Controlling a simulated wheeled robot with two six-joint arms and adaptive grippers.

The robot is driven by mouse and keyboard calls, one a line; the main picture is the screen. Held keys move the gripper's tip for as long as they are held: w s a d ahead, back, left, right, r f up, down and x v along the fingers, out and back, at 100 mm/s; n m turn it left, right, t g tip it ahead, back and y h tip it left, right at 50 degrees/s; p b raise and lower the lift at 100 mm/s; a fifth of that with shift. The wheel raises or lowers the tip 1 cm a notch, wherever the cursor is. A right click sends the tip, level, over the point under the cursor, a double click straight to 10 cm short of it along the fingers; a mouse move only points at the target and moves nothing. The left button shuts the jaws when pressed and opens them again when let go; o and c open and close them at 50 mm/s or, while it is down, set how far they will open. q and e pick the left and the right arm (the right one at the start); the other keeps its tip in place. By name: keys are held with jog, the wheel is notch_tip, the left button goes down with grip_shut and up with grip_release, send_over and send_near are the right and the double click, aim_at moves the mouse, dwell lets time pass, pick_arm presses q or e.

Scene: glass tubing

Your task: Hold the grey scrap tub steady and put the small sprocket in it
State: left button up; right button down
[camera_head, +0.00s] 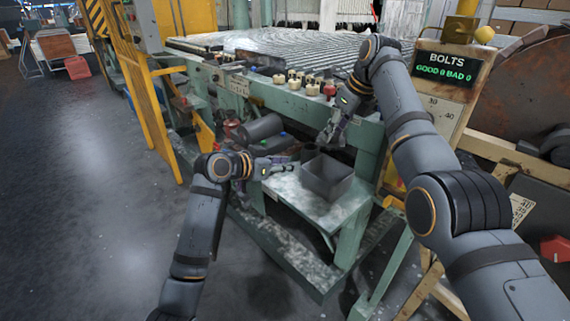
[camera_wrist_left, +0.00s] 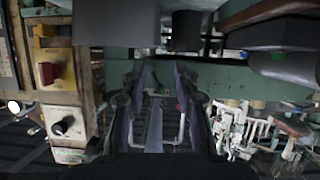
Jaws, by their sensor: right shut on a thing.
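The grey scrap tub (camera_head: 327,180) is an open square box standing on a pale green, worn low shelf. A grey block at the top of the left wrist view (camera_wrist_left: 115,22) looks like the tub. My left gripper (camera_head: 286,162) is just left of the tub, pointing toward it and apart from it. Its fingers are spread and empty in the left wrist view (camera_wrist_left: 162,75). My right gripper (camera_head: 327,138) points down above the back of the tub and is shut on the small sprocket, which is too small and covered to make out.
A small dark cylinder (camera_head: 308,153) stands behind the tub. Grey rolls (camera_head: 260,130) lie further back left under the green machine (camera_head: 250,92). Bare shelf (camera_head: 290,188) shows left of the tub. A BOLTS display (camera_head: 445,68) stands at right.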

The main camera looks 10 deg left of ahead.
aim_at(312, 160)
pick_arm(q)
jog(key=x, duration=1.2)
jog(key=shift+f, duration=0.1)
grip_shut()
